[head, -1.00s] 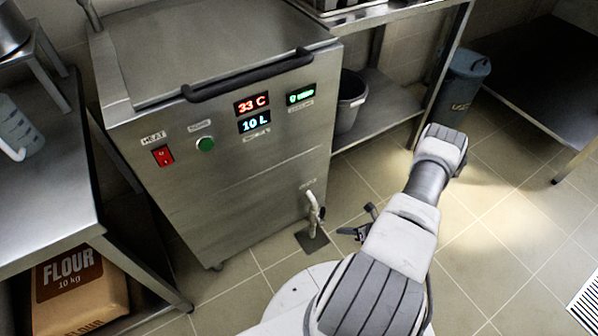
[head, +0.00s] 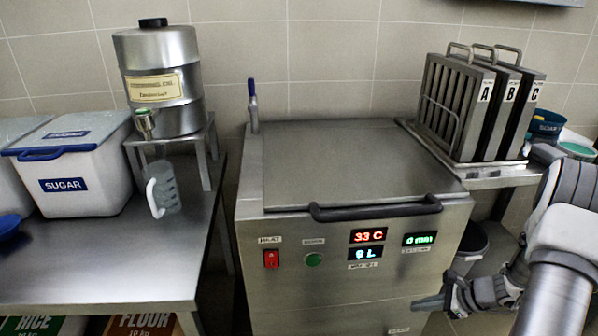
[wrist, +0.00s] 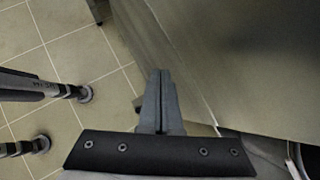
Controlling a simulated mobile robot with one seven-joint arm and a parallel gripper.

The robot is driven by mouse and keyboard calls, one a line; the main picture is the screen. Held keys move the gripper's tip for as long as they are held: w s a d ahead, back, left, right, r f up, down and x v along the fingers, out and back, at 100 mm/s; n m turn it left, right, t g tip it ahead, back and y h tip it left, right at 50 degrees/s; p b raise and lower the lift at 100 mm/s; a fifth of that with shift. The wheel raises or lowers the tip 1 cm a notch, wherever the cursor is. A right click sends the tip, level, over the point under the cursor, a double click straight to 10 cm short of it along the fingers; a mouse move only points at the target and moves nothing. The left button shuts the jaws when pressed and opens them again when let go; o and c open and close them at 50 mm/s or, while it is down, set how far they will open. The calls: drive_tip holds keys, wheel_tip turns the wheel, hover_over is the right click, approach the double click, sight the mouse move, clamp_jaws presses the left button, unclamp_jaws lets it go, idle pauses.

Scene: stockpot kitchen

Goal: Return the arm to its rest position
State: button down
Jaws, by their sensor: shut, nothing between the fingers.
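My gripper (head: 430,303) is at the lower right of the head view, in front of the steel kettle cabinet (head: 290,303) near its right side. The arm shows at the right edge, bent. In the wrist view the two grey fingers of my gripper (wrist: 161,76) are together with nothing between them. The cabinet's steel panel (wrist: 240,60) fills the right of that view, close by the fingers; I cannot tell the exact gap.
A steel table (head: 90,265) at left holds a sugar bin (head: 85,190), a measuring jug (head: 165,188) and a dispenser (head: 160,80) on a stand. The kettle lid (head: 350,165) is down. A rack of lettered panels (head: 470,100) and a bucket (head: 468,245) are at right.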

drive_tip(key=s+a+r+n+g+h, duration=0.1)
drive_tip(key=s+a+r+n, duration=0.1)
drive_tip(key=a+r+n, duration=0.35)
drive_tip(key=s+a+r+n+g, duration=0.1)
drive_tip(key=a+r+n, duration=0.15)
drive_tip(key=r, duration=0.65)
drive_tip(key=s+a+r+n+h, duration=0.1)
drive_tip(key=s+a+r+n, duration=0.1)
drive_tip(key=a+r+n, duration=0.4)
drive_tip(key=s+a+r+n+t+h, duration=0.4)
drive_tip(key=s+r+n, duration=0.5)
drive_tip(key=s+r, duration=0.5)
wheel_tip(320, 180, up, 23)
drive_tip(key=s+g+h+p, duration=0.1)
drive_tip(key=p, duration=2.3)
